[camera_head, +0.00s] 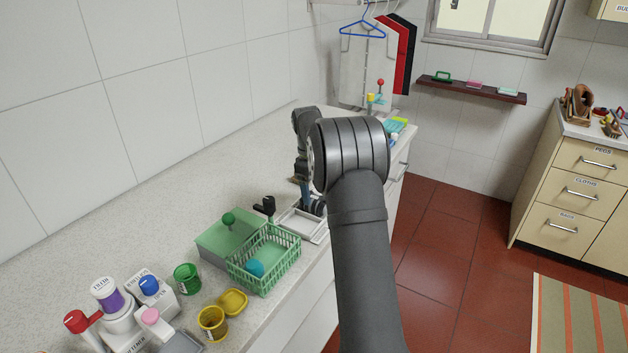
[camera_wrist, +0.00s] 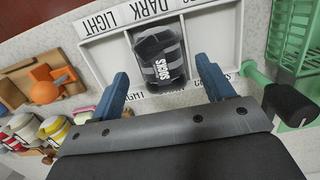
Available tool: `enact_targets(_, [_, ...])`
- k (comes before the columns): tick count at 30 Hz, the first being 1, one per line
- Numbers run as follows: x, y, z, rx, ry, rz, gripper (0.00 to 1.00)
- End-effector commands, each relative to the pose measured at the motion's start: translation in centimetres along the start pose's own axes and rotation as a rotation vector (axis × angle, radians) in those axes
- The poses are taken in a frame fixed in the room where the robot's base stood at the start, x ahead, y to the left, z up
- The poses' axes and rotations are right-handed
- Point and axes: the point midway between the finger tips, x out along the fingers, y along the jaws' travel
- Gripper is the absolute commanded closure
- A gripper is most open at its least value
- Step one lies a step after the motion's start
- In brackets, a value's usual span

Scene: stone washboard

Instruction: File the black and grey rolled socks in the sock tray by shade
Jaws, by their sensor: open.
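The white sock tray (camera_head: 306,227) lies on the counter below my gripper. In the wrist view the tray (camera_wrist: 103,60) carries DARK and LIGHT labels along its edges. A black and grey striped bundle marked SOCKS (camera_wrist: 160,62) shows over the tray, between my fingers; I cannot tell whether it spans a divider. My gripper (camera_wrist: 163,72) is open, one blue finger on each side of the bundle, with no clear contact. In the head view my gripper (camera_head: 314,206) is partly behind my arm. A black object (camera_head: 266,205) sits left of the tray; I cannot tell what it is.
A green basket (camera_head: 265,262) and a green lidded box with a knob (camera_head: 228,220) stand near the tray. Green (camera_head: 187,279) and yellow (camera_head: 212,322) cups and several bottles (camera_head: 115,305) stand at the near end. The counter (camera_head: 150,215) along the wall is clear.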

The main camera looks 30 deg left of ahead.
Motion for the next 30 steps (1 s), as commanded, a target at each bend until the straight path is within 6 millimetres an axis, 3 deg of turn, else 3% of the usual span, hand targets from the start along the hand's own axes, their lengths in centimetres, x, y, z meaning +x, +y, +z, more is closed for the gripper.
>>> enact_targets(5, [-2.0,0.1,-0.1,0.000,0.003,0.004,0.26])
enact_targets(21, [-14.3,0.0,-0.1,-0.001,0.002,0.003,0.26])
enact_targets(30, [-17.1,0.0,0.0,-0.001,0.000,0.001,0.26])
